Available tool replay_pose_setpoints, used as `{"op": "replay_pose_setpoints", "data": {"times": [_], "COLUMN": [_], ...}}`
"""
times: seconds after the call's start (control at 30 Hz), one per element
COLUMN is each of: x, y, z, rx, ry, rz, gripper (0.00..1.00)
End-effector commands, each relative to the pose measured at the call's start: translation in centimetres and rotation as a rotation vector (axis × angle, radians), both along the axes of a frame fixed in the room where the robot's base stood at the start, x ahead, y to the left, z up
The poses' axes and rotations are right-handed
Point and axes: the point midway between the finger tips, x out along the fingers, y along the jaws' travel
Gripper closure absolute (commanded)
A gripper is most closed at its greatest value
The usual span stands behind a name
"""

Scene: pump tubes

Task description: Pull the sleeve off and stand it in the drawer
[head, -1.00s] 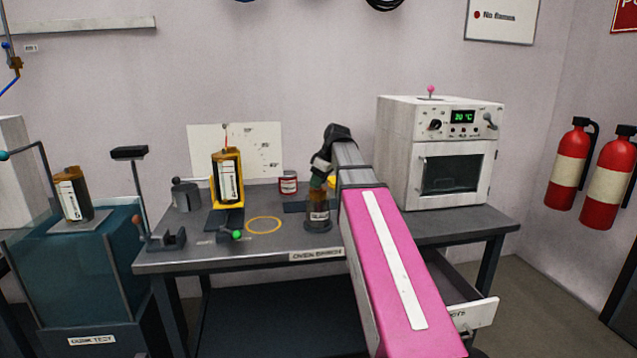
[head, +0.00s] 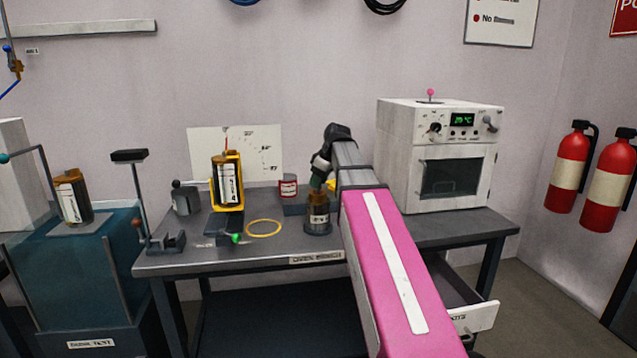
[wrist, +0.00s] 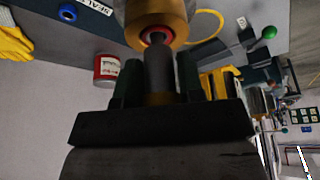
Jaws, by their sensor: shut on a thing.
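My gripper (wrist: 160,85) is shut on a dark, narrow cylindrical piece (wrist: 159,70) in the wrist view. This piece runs into the ring-shaped amber end of a tube (wrist: 141,30). In the head view the labelled amber tube (head: 317,212) stands upright in a dark round base on the bench, with my gripper (head: 320,184) at its top. I cannot tell which part is the sleeve, as the fingers and arm hide much of it. The drawer (head: 475,318) is open under the right end of the bench, partly behind my arm.
A white oven (head: 438,150) stands right of my arm. A yellow cradle (head: 228,200) holds another amber tube, beside a yellow ring mark (head: 264,228). A red-and-white can (head: 288,187) stands behind. A third tube (head: 72,196) stands above the glass tank at left.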

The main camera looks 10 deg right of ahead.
Motion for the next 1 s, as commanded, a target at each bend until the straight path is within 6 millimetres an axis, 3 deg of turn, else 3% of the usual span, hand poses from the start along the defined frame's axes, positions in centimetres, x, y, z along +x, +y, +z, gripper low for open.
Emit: {"op": "replay_pose_setpoints", "data": {"times": [1.0], "x": [0.0], "y": [0.0], "z": [4.2], "rx": [0.0], "ry": [0.0], "rz": [0.0], "gripper": [0.99]}}
